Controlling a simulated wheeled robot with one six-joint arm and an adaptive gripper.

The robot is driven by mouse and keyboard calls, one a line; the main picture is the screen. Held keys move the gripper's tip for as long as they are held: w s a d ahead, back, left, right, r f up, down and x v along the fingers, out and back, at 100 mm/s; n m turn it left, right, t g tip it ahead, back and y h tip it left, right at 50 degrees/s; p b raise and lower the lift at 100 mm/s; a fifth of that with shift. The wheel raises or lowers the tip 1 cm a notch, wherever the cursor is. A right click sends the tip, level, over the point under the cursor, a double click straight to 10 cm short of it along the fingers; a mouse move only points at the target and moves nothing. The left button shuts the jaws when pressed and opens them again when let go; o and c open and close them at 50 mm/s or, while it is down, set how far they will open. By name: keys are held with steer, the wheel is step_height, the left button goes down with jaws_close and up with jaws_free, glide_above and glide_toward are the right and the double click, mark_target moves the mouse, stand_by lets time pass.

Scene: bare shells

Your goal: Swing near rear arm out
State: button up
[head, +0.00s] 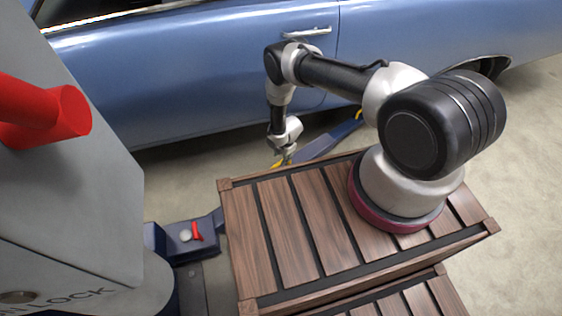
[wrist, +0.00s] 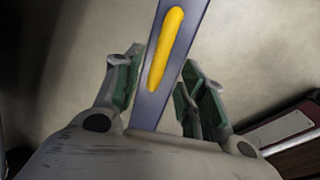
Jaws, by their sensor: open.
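A blue lift arm (head: 328,143) reaches from beside my wooden base toward the underside of the blue car in the head view. Yellow shows at its far end and beside my gripper (head: 284,157), which is low at the arm's near part. In the wrist view the arm (wrist: 146,108) is a blue-grey bar with a rounded yellow strip (wrist: 166,45) along it. My gripper (wrist: 163,65) is open, with its green-padded fingers on either side of the bar. I cannot tell whether they touch it. Part of the lift arm is hidden by my gripper and base.
The blue car (head: 200,70) fills the back, with a door handle (head: 306,33) near my elbow. A grey post (head: 75,190) with a red lever (head: 45,115) stands close at the left. A blue bracket (head: 180,240) sits at its foot. Pale floor (head: 520,130) is clear at right.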

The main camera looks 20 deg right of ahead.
steer(key=f, duration=0.4)
steer(key=w+f, duration=0.1)
steer(key=shift+a+f, duration=0.25)
steer(key=shift+f, duration=0.15)
jaws_close()
